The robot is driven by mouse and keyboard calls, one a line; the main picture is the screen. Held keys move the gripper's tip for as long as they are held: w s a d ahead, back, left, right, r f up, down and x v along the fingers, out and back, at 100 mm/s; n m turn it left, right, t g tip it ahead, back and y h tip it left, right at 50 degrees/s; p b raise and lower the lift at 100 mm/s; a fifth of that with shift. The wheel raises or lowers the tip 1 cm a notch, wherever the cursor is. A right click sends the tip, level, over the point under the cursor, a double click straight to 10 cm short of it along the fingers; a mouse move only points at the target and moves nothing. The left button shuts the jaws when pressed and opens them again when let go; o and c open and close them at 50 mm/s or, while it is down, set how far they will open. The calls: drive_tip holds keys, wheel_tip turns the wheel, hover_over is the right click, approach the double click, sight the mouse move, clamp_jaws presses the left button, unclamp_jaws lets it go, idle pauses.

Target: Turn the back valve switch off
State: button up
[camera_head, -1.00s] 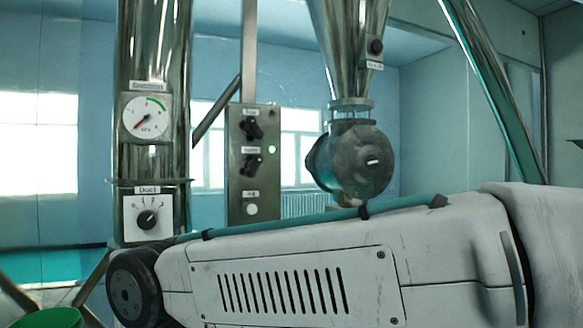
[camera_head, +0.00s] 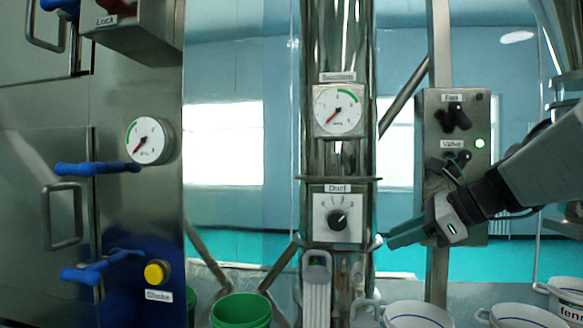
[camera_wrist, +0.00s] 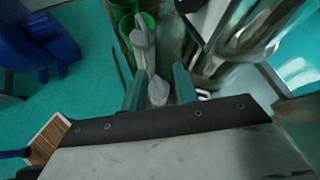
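The valve switch (camera_head: 455,160) is a black rotary knob under a "Valve" label on a grey metal panel (camera_head: 433,105). It sits below the fan switch (camera_head: 453,116), and a small lit lamp (camera_head: 480,143) is at its right. My arm partly covers the knob's lower part, so its exact setting is hard to tell. My gripper (camera_head: 386,240) points left, below and left of the valve switch and apart from it. In the wrist view, its two teal fingers (camera_wrist: 159,88) stand apart with a gap between them. Neither switch is clearly seen in the wrist view.
A steel duct column with a suction gauge (camera_head: 339,109) and duct knob (camera_head: 337,218) stands left of the panel. A steel cabinet (camera_head: 150,80) with blue handles (camera_head: 95,168) is at the far left. A green bucket (camera_head: 240,310) and white buckets (camera_head: 420,315) line the bottom.

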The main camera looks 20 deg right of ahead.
drive_tip(key=d+r+m+t+h, duration=0.1)
drive_tip(key=d+r+m+t, duration=0.1)
drive_tip(key=d+r+m, duration=0.3)
drive_tip(key=d+r+m+t+h, duration=0.1)
drive_tip(key=d+r+m+t, duration=0.1)
drive_tip(key=d, duration=0.5)
drive_tip(key=m+t+h, duration=0.3)
drive_tip(key=m+t, duration=0.1)
drive_tip(key=m, duration=0.2)
approach(460, 164)
drive_tip(key=w, duration=1.1)
drive_tip(key=shift+s, duration=0.1)
clamp_jaws()
